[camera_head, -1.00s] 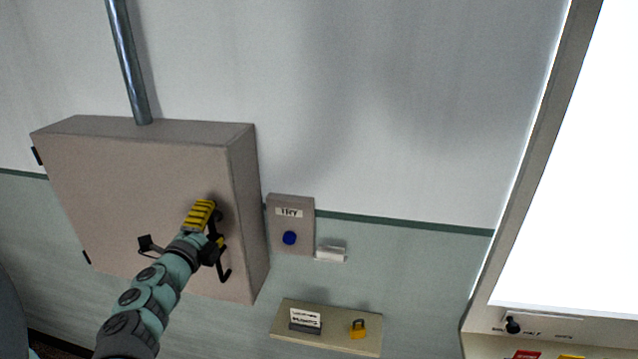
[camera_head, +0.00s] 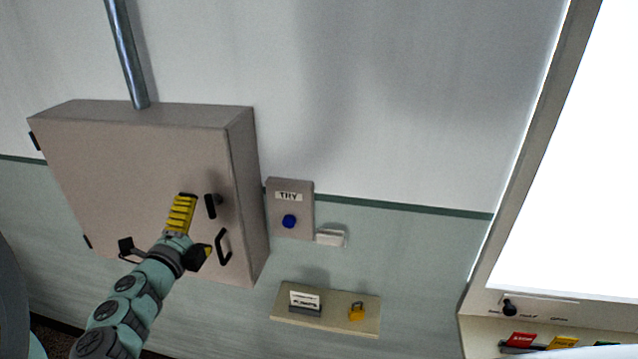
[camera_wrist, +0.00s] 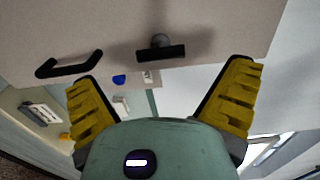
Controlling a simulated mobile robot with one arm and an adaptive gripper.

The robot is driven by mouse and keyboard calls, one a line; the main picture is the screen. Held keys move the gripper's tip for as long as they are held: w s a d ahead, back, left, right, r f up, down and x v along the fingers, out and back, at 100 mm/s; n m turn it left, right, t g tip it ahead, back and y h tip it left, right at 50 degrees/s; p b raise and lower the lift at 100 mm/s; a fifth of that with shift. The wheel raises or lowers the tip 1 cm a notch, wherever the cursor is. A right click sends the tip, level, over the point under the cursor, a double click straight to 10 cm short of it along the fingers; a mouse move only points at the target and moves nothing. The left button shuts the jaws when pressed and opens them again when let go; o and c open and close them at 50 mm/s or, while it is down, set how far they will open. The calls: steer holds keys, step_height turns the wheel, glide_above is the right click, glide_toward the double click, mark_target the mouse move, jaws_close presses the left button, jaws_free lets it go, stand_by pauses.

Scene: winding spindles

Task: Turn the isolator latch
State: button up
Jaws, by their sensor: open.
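The isolator latch (camera_head: 211,206) is a small black bar on a round stub, on the right part of the grey cabinet's door (camera_head: 120,180). Its bar stands about upright in the head view. In the wrist view the latch (camera_wrist: 161,50) lies across the top middle, fully visible. My gripper (camera_head: 198,222) is open and empty, its yellow fingers spread wide. It is just left of and below the latch in the head view, apart from it. In the wrist view the latch is beyond the gap between the fingertips (camera_wrist: 160,78).
A black door handle (camera_head: 223,246) sits below the latch. Right of the cabinet are a box with a blue button (camera_head: 289,221) and a small white block (camera_head: 330,237). A shelf (camera_head: 340,326) below holds a sign and a yellow padlock (camera_head: 356,312). A steel pipe (camera_head: 127,55) rises above.

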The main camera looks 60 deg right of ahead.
steer(key=v, duration=0.6)
steer(key=shift+s+a, duration=0.15)
steer(key=shift+a, duration=0.1)
